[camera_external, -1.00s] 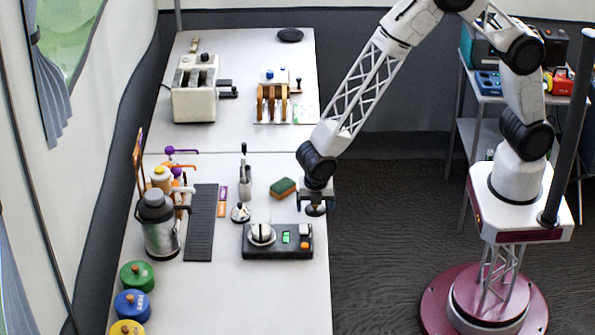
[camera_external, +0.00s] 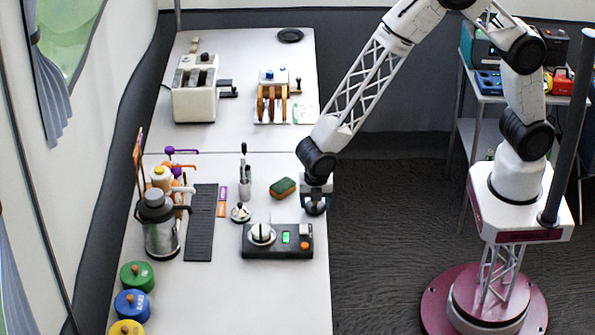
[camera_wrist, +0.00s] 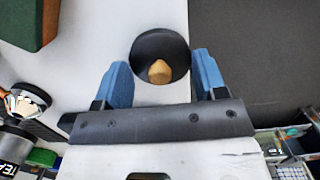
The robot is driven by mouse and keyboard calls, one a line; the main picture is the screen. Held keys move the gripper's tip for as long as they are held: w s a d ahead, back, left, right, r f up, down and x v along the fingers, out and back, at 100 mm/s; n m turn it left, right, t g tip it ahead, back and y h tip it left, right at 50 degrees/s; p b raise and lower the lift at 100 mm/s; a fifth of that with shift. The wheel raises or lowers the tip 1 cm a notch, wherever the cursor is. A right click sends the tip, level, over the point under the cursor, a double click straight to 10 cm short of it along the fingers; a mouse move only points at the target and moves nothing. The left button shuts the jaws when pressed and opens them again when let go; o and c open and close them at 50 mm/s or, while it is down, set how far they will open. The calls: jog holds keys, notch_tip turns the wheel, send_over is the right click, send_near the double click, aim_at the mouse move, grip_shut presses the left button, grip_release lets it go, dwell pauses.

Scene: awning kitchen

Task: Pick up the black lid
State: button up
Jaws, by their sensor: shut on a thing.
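The black lid (camera_wrist: 160,48) is round with a small light-brown knob on top. It lies between the blue fingertips of my gripper (camera_wrist: 163,80) in the wrist view. In the external view my gripper (camera_external: 316,200) is at the right edge of the white counter, low over it, with the dark lid (camera_external: 315,209) at its fingers. My gripper is shut on the lid, and the arm partly hides it. I cannot tell whether the lid touches the counter.
A green and brown sponge (camera_external: 283,188) lies left of my gripper. A black scale-like device (camera_external: 278,251) sits in front of it. A toaster (camera_external: 194,92) and a dark round disc (camera_external: 290,35) stand farther back. The counter's right edge is close by, with open floor beyond.

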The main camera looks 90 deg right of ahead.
notch_tip(320, 180, up, 2)
jog(key=shift+r, duration=0.1)
jog(key=s+d, duration=0.1)
jog(key=s, duration=0.4)
jog(key=s+d+r, duration=0.1)
jog(key=s, duration=0.4)
jog(key=s+d, duration=0.1)
jog(key=s, duration=0.4)
jog(key=shift+s+d+r, duration=0.25)
jog(key=shift+s+d, duration=0.05)
jog(key=shift+d, duration=0.05)
jog(key=shift+w, duration=0.1)
jog(key=shift+m, duration=0.6)
jog(key=w+a+r, duration=0.4)
jog(key=w+a, duration=0.2)
jog(key=w, duration=0.4)
jog(key=w+a+r, duration=0.5)
jog(key=w+a, duration=0.1)
jog(key=w, duration=0.4)
jog(key=w+a+r, duration=0.4)
jog(key=w+a, duration=0.2)
jog(key=w, duration=0.4)
jog(key=shift+w+a+r, duration=0.15)
jog(key=shift+w, duration=0.1)
jog(key=shift+w+a+r, duration=0.1)
grip_shut()
